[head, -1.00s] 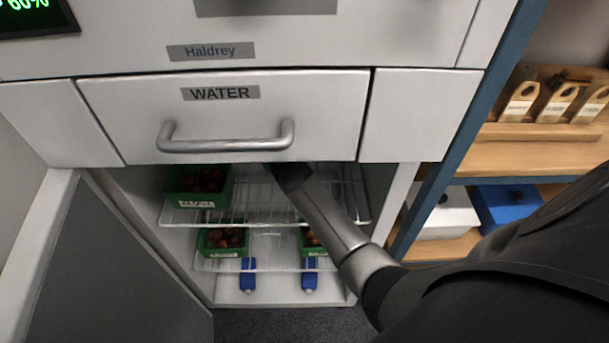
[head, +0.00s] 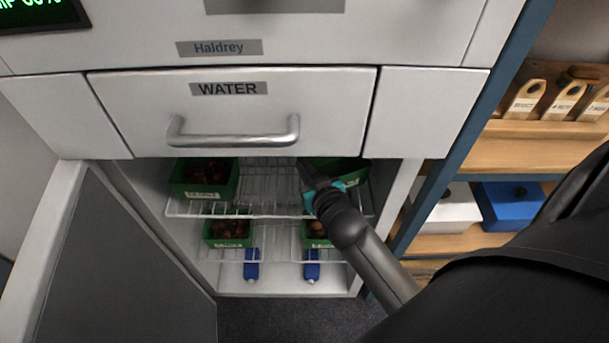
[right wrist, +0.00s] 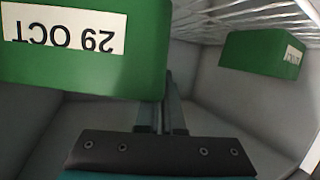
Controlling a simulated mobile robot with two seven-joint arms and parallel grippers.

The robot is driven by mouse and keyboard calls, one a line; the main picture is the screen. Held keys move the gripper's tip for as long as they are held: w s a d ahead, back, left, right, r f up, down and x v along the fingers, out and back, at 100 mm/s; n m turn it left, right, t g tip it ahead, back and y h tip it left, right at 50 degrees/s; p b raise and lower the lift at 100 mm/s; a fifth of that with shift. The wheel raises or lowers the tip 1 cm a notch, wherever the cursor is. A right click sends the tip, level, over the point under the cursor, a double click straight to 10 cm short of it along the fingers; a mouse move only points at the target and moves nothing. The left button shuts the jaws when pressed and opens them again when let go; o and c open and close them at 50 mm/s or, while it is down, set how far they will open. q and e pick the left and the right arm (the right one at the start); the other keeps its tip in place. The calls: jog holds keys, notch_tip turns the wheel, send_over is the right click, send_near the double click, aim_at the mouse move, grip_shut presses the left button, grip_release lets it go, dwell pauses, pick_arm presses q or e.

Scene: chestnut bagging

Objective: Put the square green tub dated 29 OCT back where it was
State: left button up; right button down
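The square green tub (head: 343,167) shows partly at the upper right of the open cabinet, just under the drawer, and looks slightly turned. In the right wrist view the green tub (right wrist: 75,65) fills the upper left, its label reading 29 OCT upside down. My right gripper (head: 308,178) is at the tub's left side; in the right wrist view its narrow fingers (right wrist: 163,115) are close together at the tub's edge and appear shut on its wall. The fingertips are partly hidden by the tub. My left gripper is not in view.
Another green tub (head: 205,177) of chestnuts stands at the left of the upper wire shelf (head: 265,200). Two more tubs (head: 227,232) (head: 317,233) are on the lower shelf, above blue items (head: 251,262). The WATER drawer (head: 230,110) overhangs; the open door (head: 130,250) is at left.

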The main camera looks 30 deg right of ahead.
notch_tip(320, 180, down, 3)
jog(key=shift+r+b, duration=0.1)
jog(key=shift+b, duration=0.5)
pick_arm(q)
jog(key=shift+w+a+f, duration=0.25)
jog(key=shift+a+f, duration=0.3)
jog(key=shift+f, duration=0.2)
pick_arm(e)
jog(key=c, duration=1.5)
grip_release()
jog(key=shift+f, duration=0.2)
jog(key=o, duration=0.4)
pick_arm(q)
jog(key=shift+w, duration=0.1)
pick_arm(e)
jog(key=shift+o, duration=0.2)
jog(key=shift+r, duration=0.1)
